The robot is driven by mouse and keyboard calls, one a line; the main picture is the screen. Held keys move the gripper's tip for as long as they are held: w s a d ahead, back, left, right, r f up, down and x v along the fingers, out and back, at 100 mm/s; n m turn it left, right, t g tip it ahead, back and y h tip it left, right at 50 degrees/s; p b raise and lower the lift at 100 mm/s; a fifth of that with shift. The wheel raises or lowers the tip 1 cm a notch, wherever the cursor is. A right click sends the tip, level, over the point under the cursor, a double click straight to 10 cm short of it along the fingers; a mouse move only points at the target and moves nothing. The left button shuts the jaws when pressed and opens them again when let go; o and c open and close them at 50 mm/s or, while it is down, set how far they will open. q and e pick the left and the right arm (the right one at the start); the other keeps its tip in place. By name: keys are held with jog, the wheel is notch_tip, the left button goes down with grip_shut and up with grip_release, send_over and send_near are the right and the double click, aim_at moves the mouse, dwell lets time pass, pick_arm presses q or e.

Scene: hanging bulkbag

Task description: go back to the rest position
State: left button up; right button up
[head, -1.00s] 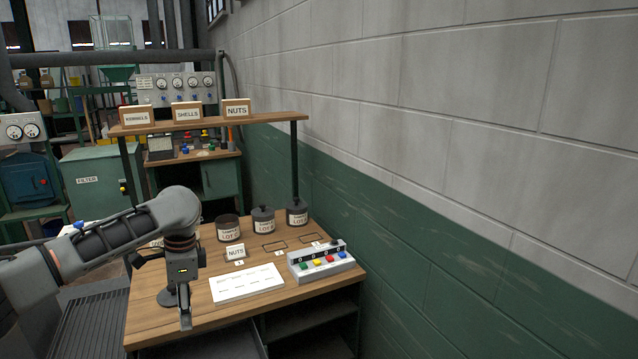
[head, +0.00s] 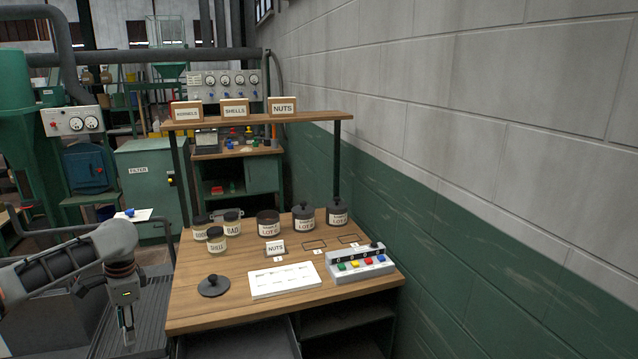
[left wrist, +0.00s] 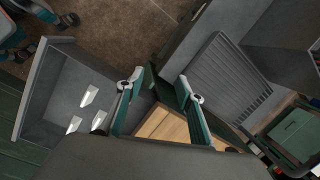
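My left gripper (head: 127,330) hangs fingers-down just left of the wooden workbench (head: 200,310) in the head view, clear of its top. In the left wrist view the two fingers of my left gripper (left wrist: 161,88) stand apart with nothing between them; a corner of the wooden bench top (left wrist: 165,128) shows behind them. My right gripper is in neither view. A round dark lid with a knob (head: 213,286) lies on the bench near its left edge, apart from my gripper.
A drawer (left wrist: 70,90) with several white pieces is pulled out. A grey slatted platform (head: 150,290) lies left. The wall (head: 480,240) bounds the right.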

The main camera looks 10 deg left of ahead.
pick_arm(q)
jog(key=s+d+f+t, duration=0.2)
jog(key=f, duration=0.7)
jog(key=s+d+f+t, duration=0.1)
jog(key=s+d+f, duration=0.15)
jog(key=f, duration=0.55)
jog(key=s+d+f+m+t+h, duration=0.1)
jog(key=s+f+m+t, duration=0.1)
jog(key=s+f+t, duration=0.35)
jog(key=s+d+r+m+t+h, duration=0.1)
jog(key=s+d+m, duration=0.1)
jog(key=s, duration=0.4)
jog(key=s+d+r+m+h, duration=0.1)
jog(key=s+d+r, duration=0.15)
jog(key=s, duration=0.35)
jog(key=s+d+f+n, duration=0.1)
jog(key=d+n, duration=0.3)
jog(key=d, duration=0.7)
jog(key=s+d+f+n+t+h, duration=0.1)
jog(key=d+f+n, duration=0.2)
jog(key=d, duration=0.8)
jog(key=shift+d+f+n, duration=0.15)
jog(key=shift+d+n, duration=0.25)
jog(key=shift+n, duration=0.5)
jog(key=shift+t, duration=0.25)
jog(key=shift+w, duration=0.1)
